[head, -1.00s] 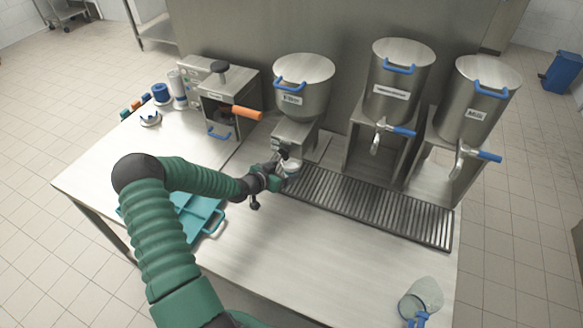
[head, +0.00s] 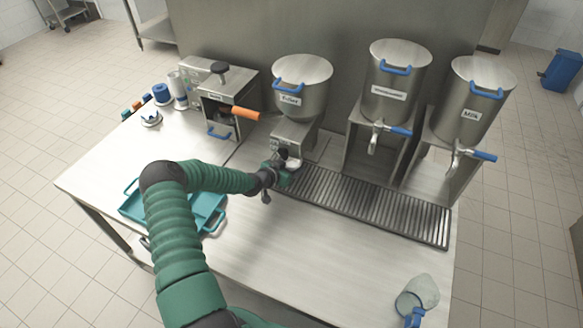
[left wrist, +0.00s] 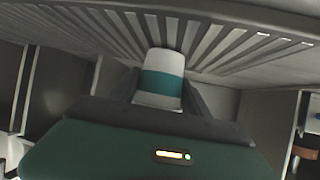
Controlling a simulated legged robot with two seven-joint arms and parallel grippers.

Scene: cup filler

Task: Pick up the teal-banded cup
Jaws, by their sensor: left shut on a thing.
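The teal-banded cup (left wrist: 162,80) is white with a teal band and shows in the left wrist view between the two fingers of my left gripper (left wrist: 165,95). The gripper is shut on it. In the head view my left gripper (head: 283,170) is below the coffee hopper, at the left end of the drip grate. There the cup (head: 293,163) is mostly hidden by the gripper; only a pale part shows. I cannot tell whether the cup touches the grate. My right gripper is not in view.
The slatted drip grate (head: 375,205) runs right under two tap dispensers (head: 398,85) (head: 470,110). The coffee hopper (head: 303,90) stands just above my gripper. A teal tray (head: 205,213) lies left, and a clear pitcher (head: 420,290) stands front right.

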